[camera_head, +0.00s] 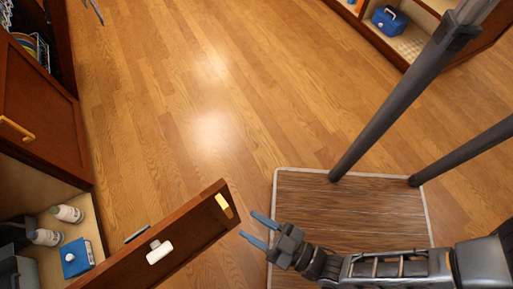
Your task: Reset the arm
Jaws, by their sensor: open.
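My gripper (254,229) is at the lower middle of the head view, at the end of my arm, which reaches in from the lower right. Its two blue fingers are spread apart and point left. Nothing is between them. The fingertips appear close to the free end of an open wooden cabinet door (190,235), near its yellow handle (224,205). I cannot tell the exact gap in depth, and no contact shows.
The open cabinet at lower left holds white bottles (66,213) and a blue box (76,258). A white item (159,251) is on the door. A bordered mat (350,215) lies beneath my arm. A blue case (389,20) sits on a shelf at upper right. The central wooden floor (210,100) is clear.

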